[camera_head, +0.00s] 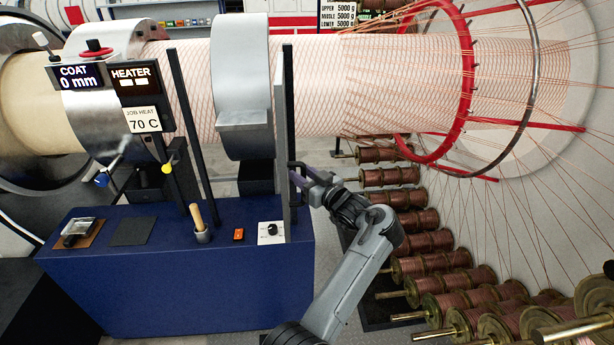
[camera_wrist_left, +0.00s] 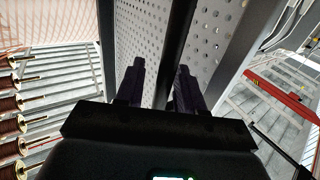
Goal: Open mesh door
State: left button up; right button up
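The mesh door (camera_head: 279,150) stands nearly edge-on in the head view, at the right end of the blue cabinet. In the left wrist view its perforated grey panel (camera_wrist_left: 148,32) fills the upper middle. A dark upright bar (camera_wrist_left: 178,42) runs down between my left gripper's fingers; I cannot tell whether it is handle or frame. My left gripper (camera_head: 298,178) is at the door's right side, beside a short dark bracket. In the wrist view its fingers (camera_wrist_left: 159,85) are apart, with a visible gap left of the bar. My right gripper is not in view.
A large wound tube (camera_head: 390,85) and red ring (camera_head: 467,60) are above. Several copper spools (camera_head: 425,242) line the right side, close to my arm.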

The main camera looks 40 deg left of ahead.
pick_arm(q)
jog(key=shift+r, duration=0.15)
jog(key=shift+w+d, duration=0.1)
jog(key=shift+d, duration=0.25)
jog(key=shift+d, duration=0.1)
jog(key=s+d+p, duration=0.1)
jog(key=d+p, duration=0.6)
jog(key=d, duration=0.3)
jog(key=shift+s+d, duration=0.2)
jog(key=shift+s, duration=0.1)
jog(key=shift+a, duration=0.1)
